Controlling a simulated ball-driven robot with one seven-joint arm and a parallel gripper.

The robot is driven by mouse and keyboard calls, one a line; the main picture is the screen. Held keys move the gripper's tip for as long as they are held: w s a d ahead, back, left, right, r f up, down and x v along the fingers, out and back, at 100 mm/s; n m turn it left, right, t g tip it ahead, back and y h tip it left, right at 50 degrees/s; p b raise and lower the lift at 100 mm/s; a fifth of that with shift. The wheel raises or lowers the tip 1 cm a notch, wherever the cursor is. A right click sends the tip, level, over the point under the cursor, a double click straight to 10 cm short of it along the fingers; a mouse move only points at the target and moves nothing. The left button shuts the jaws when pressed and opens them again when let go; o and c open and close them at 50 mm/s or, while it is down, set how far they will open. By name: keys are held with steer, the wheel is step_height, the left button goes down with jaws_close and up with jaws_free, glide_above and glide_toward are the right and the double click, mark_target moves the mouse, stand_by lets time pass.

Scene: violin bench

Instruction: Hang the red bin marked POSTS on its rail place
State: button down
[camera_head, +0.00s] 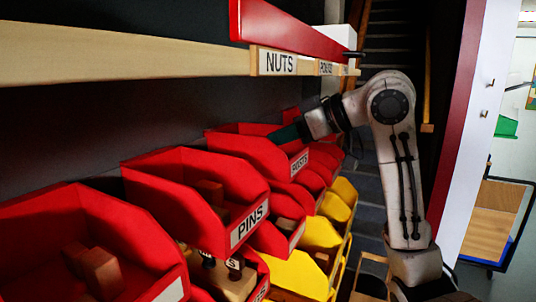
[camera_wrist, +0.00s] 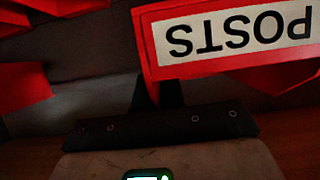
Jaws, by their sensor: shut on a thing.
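The red bin marked POSTS (camera_head: 258,152) is in the middle of the head view, just beyond the red PINS bin (camera_head: 190,190). Its white label faces right and its open top is up. My gripper (camera_head: 291,132) reaches in from the right and is shut on this bin near its upper edge. In the wrist view the POSTS label (camera_wrist: 238,32) shows upside down, and the dark fingers (camera_wrist: 158,94) meet the bin's red edge. The bin's back is hidden, so I cannot tell whether it touches a rail.
A pale wooden shelf edge (camera_head: 120,55) runs above, with a NUTS label (camera_head: 279,62) and a smaller, hard-to-read label (camera_head: 326,68). Red bins and yellow bins (camera_head: 322,234) crowd below. A red-edged white panel (camera_head: 490,110) stands right of my arm.

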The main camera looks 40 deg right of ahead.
steer(key=shift+f, duration=0.5)
steer(key=c, duration=1.2)
jaws_free()
steer(key=shift+o, duration=0.2)
steer(key=shift+r, duration=0.1)
steer(key=b+v, duration=0.2)
steer(key=v, duration=0.8)
steer(key=shift+s, duration=0.4)
steer(key=shift+d, duration=0.15)
